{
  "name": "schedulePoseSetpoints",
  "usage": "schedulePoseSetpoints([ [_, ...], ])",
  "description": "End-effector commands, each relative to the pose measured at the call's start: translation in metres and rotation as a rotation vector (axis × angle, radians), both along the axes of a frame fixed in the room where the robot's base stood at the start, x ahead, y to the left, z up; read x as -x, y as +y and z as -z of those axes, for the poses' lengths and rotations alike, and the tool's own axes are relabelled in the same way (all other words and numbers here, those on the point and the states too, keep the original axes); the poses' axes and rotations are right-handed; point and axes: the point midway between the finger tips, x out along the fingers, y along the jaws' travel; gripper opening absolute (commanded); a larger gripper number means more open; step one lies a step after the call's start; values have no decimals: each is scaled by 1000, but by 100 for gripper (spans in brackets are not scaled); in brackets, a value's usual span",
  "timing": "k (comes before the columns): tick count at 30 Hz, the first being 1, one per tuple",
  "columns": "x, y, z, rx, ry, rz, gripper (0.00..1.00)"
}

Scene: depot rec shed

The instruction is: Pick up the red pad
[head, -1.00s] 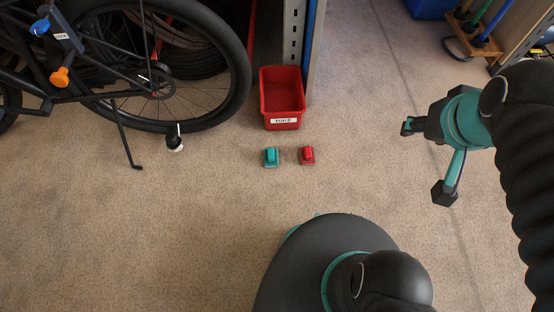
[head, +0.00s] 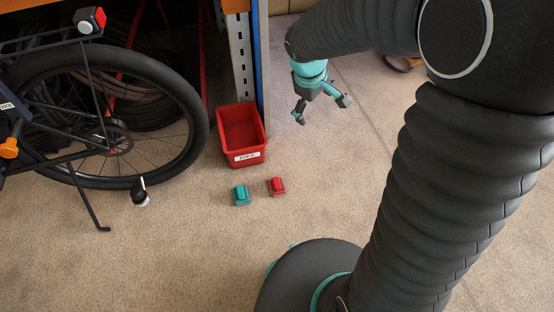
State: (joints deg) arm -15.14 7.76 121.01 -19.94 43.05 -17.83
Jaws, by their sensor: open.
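The red pad (head: 277,187) lies on the floor in front of the red bin, to the right of a teal pad (head: 241,195). A small gap separates the two pads. My gripper (head: 322,112) is open and empty. It hangs from my arm, pointing down, up and to the right of the red pad in the picture, and apart from it. Its height above the floor is hard to tell.
A red bin (head: 243,156) with a white label stands behind the pads, next to a metal rack post (head: 241,57). A bicycle (head: 103,146) on its kickstand (head: 88,198) fills the left. A small black-and-white item (head: 140,194) is near its wheel. The floor in front is clear.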

Motion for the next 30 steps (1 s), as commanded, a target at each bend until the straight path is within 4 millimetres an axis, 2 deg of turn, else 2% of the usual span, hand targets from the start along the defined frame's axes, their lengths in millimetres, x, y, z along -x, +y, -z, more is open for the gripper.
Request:
schedulePoseSetpoints([
  [1, -10, 9, 19, 23, 27, -50, 100],
  [6, -39, 38, 77, 98, 95, -218, 100],
  [13, -62, 77, 168, 189, 190, -451, 100],
  [17, -67, 98, 225, 237, 245, -588, 100],
  [21, -63, 117, 287, 283, 303, -732, 100],
  [24, -58, 128, 326, 309, 338, -819, 100],
  [27, -52, 134, 355, 328, 365, -886, 100],
  [30, -48, 139, 374, 339, 381, -932, 100],
])
